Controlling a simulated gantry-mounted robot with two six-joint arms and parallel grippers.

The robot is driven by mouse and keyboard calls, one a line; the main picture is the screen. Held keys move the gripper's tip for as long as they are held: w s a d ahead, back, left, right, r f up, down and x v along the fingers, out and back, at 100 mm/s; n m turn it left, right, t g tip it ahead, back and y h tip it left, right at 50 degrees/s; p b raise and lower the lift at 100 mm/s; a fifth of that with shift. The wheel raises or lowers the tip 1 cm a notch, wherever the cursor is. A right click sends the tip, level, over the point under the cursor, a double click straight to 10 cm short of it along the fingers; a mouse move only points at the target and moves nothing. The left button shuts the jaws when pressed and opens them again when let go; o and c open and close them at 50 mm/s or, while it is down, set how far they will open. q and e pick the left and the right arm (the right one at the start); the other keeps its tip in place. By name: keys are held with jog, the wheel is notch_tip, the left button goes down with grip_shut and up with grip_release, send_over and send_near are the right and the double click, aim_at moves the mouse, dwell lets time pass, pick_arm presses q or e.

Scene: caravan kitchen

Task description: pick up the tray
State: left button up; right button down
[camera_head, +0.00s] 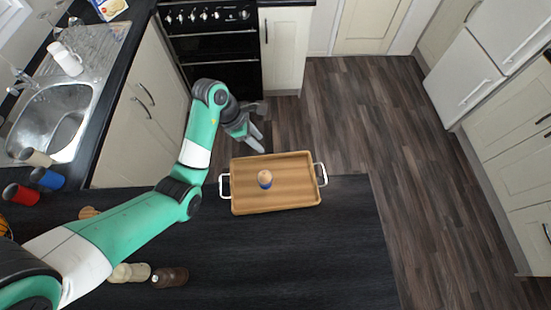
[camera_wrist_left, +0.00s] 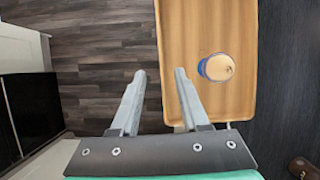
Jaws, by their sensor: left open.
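The wooden tray (camera_head: 292,188) lies on the dark counter near its far edge, with a white handle at its left end (camera_head: 224,187) and another at its right end (camera_head: 321,175). A small round jar (camera_head: 265,179) with a tan top and blue side stands on it. My left gripper (camera_head: 258,142) is open and empty, just beyond the tray's far edge. In the left wrist view the open fingers (camera_wrist_left: 160,74) straddle the tray's long edge in the picture, and the tray (camera_wrist_left: 205,25) and jar (camera_wrist_left: 217,67) are to the right. The right gripper is not in view.
The dark counter (camera_head: 300,255) is clear in front of the tray. Shakers and jars (camera_head: 130,272) stand at its left, near my arm. Open floor (camera_head: 420,150) lies right.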

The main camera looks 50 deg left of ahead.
pick_arm(q)
send_over(264, 156)
notch_tip(264, 156, down, 4)
jog(key=shift+w+f+p, duration=0.1)
jog(key=shift+p, duration=0.25)
jog(key=shift+s+p+x, duration=0.15)
jog(key=shift+p+x, duration=0.05)
jog(key=shift+x, duration=1.1)
jog(key=shift+s+p+x, duration=0.1)
jog(key=shift+p+x, duration=0.1)
jog(key=shift+x, duration=1.1)
jog(key=shift+a+f, duration=0.1)
jog(key=shift+a, duration=0.1)
grip_shut()
